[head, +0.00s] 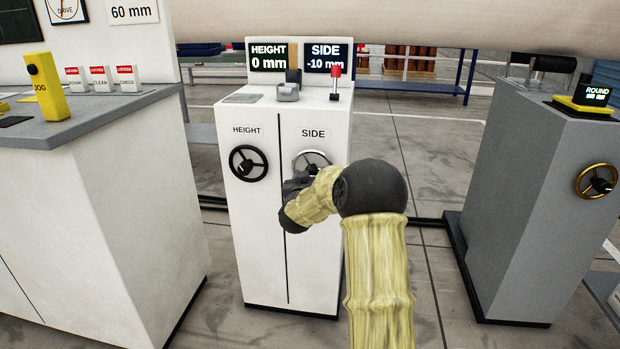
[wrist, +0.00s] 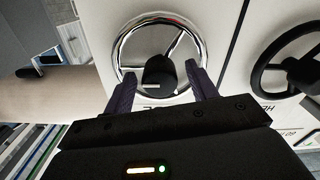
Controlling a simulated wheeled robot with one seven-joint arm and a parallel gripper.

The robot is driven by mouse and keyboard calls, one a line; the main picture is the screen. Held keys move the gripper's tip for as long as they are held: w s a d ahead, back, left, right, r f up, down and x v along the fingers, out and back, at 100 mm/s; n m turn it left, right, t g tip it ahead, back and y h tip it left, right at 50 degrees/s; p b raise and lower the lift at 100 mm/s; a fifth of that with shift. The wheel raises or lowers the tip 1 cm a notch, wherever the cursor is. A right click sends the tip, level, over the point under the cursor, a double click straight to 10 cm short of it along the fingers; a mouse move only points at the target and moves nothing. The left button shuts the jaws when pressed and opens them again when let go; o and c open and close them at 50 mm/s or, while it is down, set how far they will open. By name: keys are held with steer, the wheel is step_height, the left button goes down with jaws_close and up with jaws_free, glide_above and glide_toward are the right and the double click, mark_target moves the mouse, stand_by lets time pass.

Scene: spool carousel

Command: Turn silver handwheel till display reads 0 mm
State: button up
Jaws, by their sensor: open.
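The silver handwheel (head: 311,158) sits on the right half of the white cabinet's front, under the label SIDE. It also shows in the wrist view (wrist: 196,50), with a dark hub and a knob-like part in the middle. The SIDE display (head: 325,58) above reads -10 mm. My gripper (head: 297,182) is in front of the silver wheel and covers its lower part in the head view. In the wrist view the gripper's two fingers (wrist: 165,92) stand apart, one on each side of the hub, near the lower rim. Whether they touch it I cannot tell.
The black HEIGHT handwheel (head: 248,163) is just left of the silver one; the HEIGHT display (head: 268,58) reads 0 mm. A red-topped lever (head: 335,82) stands on the cabinet top. A grey cabinet (head: 525,200) with a gold handwheel (head: 597,181) stands right, a console (head: 110,190) left.

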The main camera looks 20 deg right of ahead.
steer(key=c, duration=1)
steer(key=shift+m, duration=0.5)
steer(key=m+b, duration=0.1)
steer(key=m, duration=0.2)
steer(key=m+b, duration=0.1)
steer(key=m, duration=0.3)
steer(key=shift+f, duration=0.1)
steer(key=m+b, duration=0.2)
steer(key=m, duration=0.2)
steer(key=shift+m, duration=0.3)
steer(key=shift+m+b, duration=0.95)
steer(key=shift+m, duration=0.65)
